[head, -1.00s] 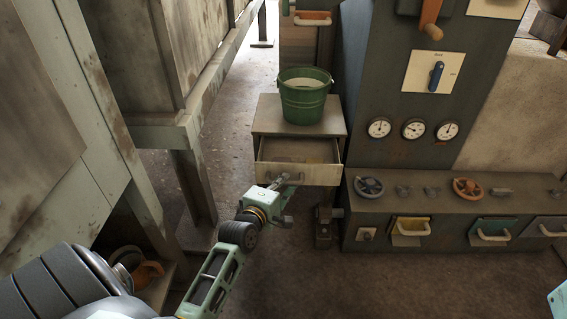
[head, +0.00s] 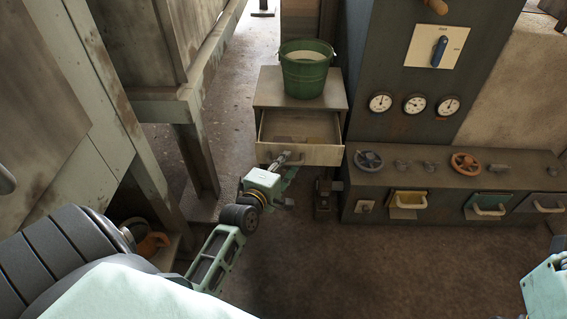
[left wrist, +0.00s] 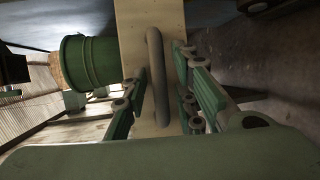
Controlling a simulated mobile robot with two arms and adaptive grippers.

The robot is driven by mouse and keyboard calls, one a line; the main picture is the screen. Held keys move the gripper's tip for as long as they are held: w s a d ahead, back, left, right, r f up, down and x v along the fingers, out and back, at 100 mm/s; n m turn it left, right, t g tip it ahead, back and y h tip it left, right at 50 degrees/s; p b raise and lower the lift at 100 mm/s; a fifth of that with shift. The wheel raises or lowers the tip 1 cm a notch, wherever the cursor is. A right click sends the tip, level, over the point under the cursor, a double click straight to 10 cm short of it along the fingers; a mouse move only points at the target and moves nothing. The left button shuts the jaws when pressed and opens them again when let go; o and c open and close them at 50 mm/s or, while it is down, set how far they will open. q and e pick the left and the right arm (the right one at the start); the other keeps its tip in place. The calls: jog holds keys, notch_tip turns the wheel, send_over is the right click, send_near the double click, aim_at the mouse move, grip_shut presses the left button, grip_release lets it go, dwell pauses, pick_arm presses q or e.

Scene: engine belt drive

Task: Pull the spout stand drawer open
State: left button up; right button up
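The spout stand (head: 272,86) is a small grey cabinet left of the machine in the head view. The drawer's bar handle (left wrist: 156,75) crosses the pale drawer front in the left wrist view. My left gripper (head: 288,160) is at the drawer front. In the left wrist view its fingers (left wrist: 160,90) are on either side of the handle, with gaps on both sides, so it is open around the bar. My right gripper is out of view; only a piece of my right arm shows at the lower right.
A green bucket (head: 305,72) stands on the stand; it also shows in the left wrist view (left wrist: 90,62). The machine's low console (head: 450,185) with handwheels and small drawers is to the right. A wooden frame (head: 110,150) is at left. The floor in front is clear.

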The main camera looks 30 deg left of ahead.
pick_arm(q)
jog(key=shift+o, duration=0.2)
jog(key=v, duration=1.2)
jog(key=shift+r, duration=0.1)
